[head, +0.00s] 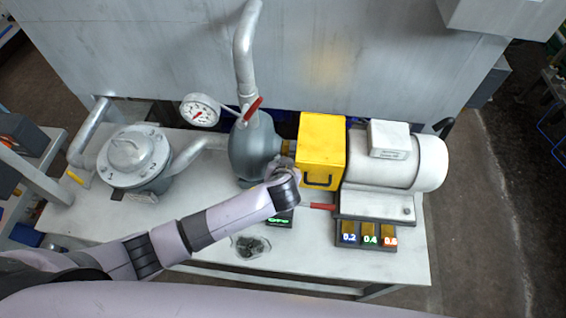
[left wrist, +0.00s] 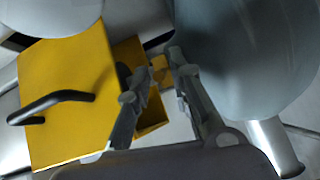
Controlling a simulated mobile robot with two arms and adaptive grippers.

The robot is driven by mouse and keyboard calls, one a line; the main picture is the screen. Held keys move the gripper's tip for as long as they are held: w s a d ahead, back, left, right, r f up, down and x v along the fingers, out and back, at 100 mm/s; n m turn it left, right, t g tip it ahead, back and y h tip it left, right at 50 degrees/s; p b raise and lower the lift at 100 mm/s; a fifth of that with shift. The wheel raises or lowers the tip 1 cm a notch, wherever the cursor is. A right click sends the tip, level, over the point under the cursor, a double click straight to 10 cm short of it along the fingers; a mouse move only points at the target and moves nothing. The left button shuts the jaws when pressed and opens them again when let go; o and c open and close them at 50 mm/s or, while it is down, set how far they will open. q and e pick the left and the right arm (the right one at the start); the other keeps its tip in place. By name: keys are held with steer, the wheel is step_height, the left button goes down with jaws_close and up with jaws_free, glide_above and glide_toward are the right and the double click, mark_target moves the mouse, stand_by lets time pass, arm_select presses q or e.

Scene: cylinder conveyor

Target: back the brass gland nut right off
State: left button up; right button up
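The brass gland nut (head: 289,147) sits on the shaft between the grey pump casing (head: 254,150) and the yellow box (head: 321,140). In the left wrist view the nut (left wrist: 160,70) shows between the two fingertips. My left gripper (head: 284,168) reaches in from the front, just below the nut in the head view. Its fingers (left wrist: 160,82) are parted, one on each side of the nut. I cannot tell whether they touch it. The far side of the nut is hidden. My right gripper is not in view.
The yellow box, with a black handle (head: 317,183), stands close to the gripper's right. A red lever (head: 253,108) and a gauge (head: 200,111) are above the pump. A dish (head: 250,246), a green display (head: 280,220) and a numbered rack (head: 366,234) lie at the bench front.

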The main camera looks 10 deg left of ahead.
arm_select(q)
steer(key=shift+f, duration=0.1)
steer(key=shift+c, duration=0.2)
jaws_close()
stand_by(0.5)
